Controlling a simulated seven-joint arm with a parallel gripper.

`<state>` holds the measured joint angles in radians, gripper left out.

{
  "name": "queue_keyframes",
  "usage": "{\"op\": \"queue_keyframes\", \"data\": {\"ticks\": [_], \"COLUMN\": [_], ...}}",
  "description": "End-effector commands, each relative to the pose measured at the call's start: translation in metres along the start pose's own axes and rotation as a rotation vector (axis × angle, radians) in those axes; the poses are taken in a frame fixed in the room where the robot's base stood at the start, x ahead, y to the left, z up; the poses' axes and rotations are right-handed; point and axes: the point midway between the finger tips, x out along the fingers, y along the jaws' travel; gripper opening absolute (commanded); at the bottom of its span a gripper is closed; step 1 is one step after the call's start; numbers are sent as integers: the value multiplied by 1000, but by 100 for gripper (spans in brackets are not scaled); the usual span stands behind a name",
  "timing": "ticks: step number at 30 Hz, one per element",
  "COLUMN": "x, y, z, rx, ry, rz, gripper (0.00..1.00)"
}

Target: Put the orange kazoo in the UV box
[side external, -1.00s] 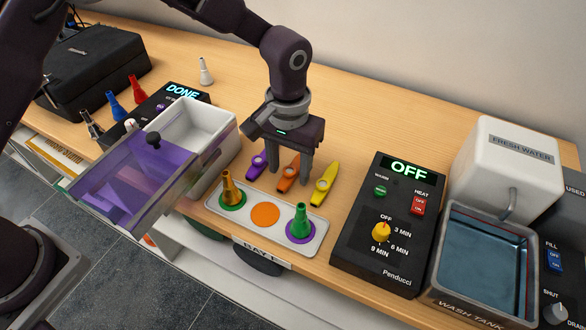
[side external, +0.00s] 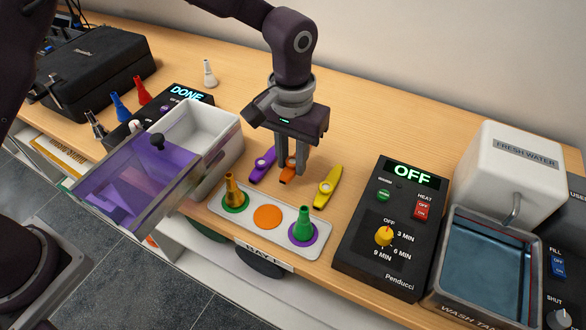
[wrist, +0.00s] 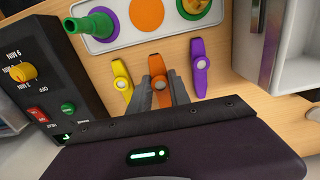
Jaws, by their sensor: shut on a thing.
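The orange kazoo (side external: 287,175) lies on the wooden bench between a purple kazoo (side external: 263,165) and a yellow kazoo (side external: 327,187). My gripper (side external: 291,172) points down over it with its fingers shut on its sides; in the wrist view the orange kazoo (wrist: 157,67) shows between the fingertips (wrist: 160,92). The kazoo appears still at bench level. The UV box (side external: 212,133) is the white box left of my gripper, open at the top, with its purple see-through lid (side external: 130,185) swung or slid out to the left front. Its inside looks empty from here.
A tray (side external: 250,236) with a gold mouthpiece (side external: 233,190), an orange disc and a green mouthpiece (side external: 302,220) lies in front of the kazoos. A black control box (side external: 385,265) and the wash tank (side external: 490,265) stand to the right.

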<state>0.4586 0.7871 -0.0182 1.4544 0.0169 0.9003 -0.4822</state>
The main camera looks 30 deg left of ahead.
Motion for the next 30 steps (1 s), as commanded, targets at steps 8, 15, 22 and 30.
{"op": "queue_keyframes", "data": {"ticks": [8, 15, 22, 30], "x": [-61, -115, -145, -145], "y": [1, 1, -7, -44], "z": [-1, -1, -1, -4], "rx": [0, 1, -76, -513], "ry": [3, 4, 0, 4], "rz": [2, 2, -3, -8], "gripper": [0, 0, 0, 0]}}
